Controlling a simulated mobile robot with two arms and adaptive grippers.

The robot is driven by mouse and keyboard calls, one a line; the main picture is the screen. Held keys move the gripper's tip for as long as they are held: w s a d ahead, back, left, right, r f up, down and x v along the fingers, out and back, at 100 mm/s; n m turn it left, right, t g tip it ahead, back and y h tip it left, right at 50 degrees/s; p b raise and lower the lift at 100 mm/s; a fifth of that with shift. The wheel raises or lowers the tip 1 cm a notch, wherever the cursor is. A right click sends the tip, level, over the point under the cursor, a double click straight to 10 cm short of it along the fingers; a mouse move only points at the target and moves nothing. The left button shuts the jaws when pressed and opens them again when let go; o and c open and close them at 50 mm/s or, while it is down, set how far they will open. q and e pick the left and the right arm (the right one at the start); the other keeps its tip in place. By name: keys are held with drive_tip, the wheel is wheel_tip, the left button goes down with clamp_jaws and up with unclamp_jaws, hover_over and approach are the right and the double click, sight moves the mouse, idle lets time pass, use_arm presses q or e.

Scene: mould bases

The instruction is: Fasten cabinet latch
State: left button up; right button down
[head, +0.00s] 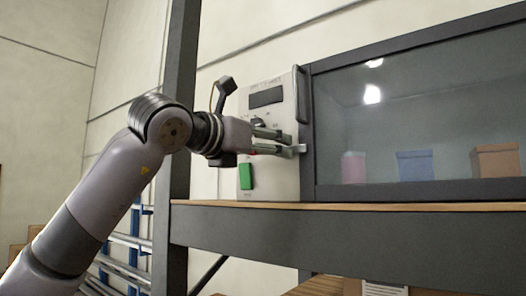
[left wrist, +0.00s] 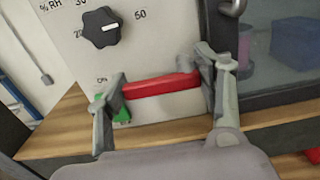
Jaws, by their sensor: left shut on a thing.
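The cabinet latch is a red lever (left wrist: 160,88) with a grey end, lying roughly level across the foot of the pale control panel (left wrist: 150,55). In the left wrist view it spans between the fingers of my left gripper (left wrist: 163,90), which is shut on it. In the head view my left gripper (head: 280,142) is at the panel's right side, hiding most of the latch. A light grey piece (head: 299,149) shows at its fingertips, next to the frame of the glass door (head: 340,110). My right gripper is not in view.
The panel carries a black knob (left wrist: 101,27), a dark display (head: 266,97) and a green switch (head: 247,176). Behind the glass are a pink cylinder (head: 353,167), a blue box (head: 415,165) and an orange box (head: 495,160). The cabinet stands on a wood-topped bench (head: 350,206).

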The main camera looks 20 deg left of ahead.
use_arm(q)
drive_tip(key=o, duration=0.7)
drive_tip(key=shift+c, duration=0.2)
drive_tip(key=o, duration=0.5)
drive_tip(key=shift+w, duration=0.25)
drive_tip(key=shift+d, duration=0.1)
drive_tip(key=shift+s, duration=0.1)
drive_tip(key=v, duration=1.2)
